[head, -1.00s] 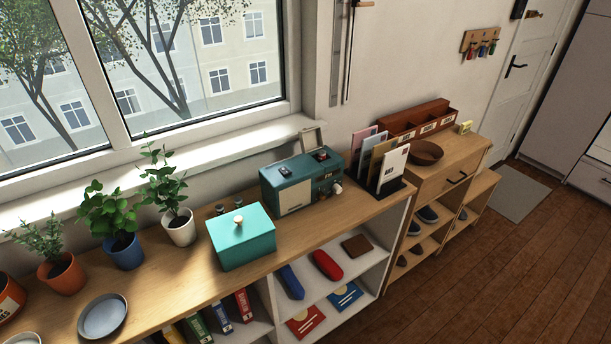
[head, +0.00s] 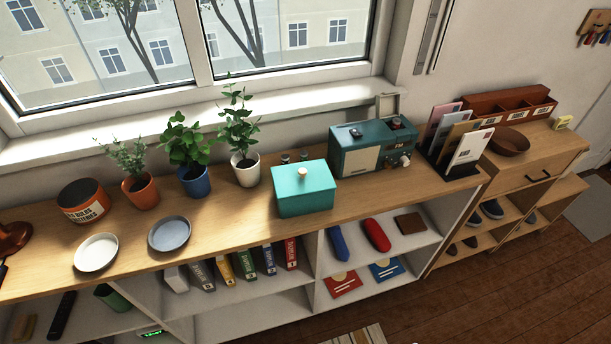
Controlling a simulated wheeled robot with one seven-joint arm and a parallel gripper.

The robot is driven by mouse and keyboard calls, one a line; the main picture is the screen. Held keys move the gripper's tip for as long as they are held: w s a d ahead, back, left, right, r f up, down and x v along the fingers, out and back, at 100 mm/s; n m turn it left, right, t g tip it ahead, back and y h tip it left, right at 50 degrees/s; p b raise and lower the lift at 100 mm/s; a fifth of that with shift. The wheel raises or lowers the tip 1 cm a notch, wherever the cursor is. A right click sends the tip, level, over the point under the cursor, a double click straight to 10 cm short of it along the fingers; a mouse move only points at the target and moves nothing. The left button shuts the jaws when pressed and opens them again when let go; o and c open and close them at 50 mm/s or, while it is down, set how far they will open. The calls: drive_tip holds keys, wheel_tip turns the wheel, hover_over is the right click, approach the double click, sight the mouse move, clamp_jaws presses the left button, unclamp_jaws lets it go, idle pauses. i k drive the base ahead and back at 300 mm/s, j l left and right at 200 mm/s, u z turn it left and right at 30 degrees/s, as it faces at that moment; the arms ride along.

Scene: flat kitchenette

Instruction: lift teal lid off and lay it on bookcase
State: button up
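The teal lid (head: 302,177) with a small pale knob sits on a teal box (head: 305,205) on top of the long wooden bookcase (head: 215,258). The box stands between a potted plant in a white pot and a teal radio. The bookcase top has a bare strip in front of the box and to its left. My gripper is not in view.
A white pot plant (head: 245,168) is left of the box, and the radio (head: 372,147) is close on its right. A blue-grey plate (head: 169,234) and a white plate (head: 96,253) lie on the left part of the top. A letter rack (head: 462,150) stands right of the radio.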

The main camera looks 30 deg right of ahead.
sight(306, 178)
drive_tip(key=i+j+z, duration=0.2)
drive_tip(key=z, duration=0.3)
drive_tip(key=i+j+z, duration=0.15)
drive_tip(key=j+z, duration=0.35)
drive_tip(key=l, duration=0.1)
